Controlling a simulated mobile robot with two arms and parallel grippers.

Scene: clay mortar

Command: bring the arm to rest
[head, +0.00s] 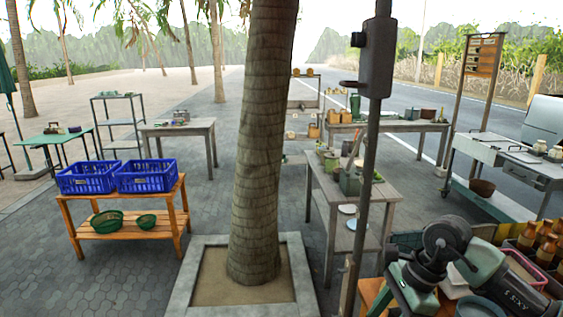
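My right arm (447,243) comes in from the lower right, bent, with its dark joint uppermost and its far end turned down to the left. It hangs in front of a cluttered low wooden surface. I cannot make out its fingertips, or whether it holds anything. My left arm and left gripper are out of the picture. No clay mortar can be picked out with certainty.
A tree trunk (258,150) in a square stone planter (207,275) and a dark metal post (366,170) stand ahead. Blue crates (147,177) sit on a wooden bench (170,205) at left. A grey table (380,193) and bottles (527,237) stand at right. Paving at lower left is clear.

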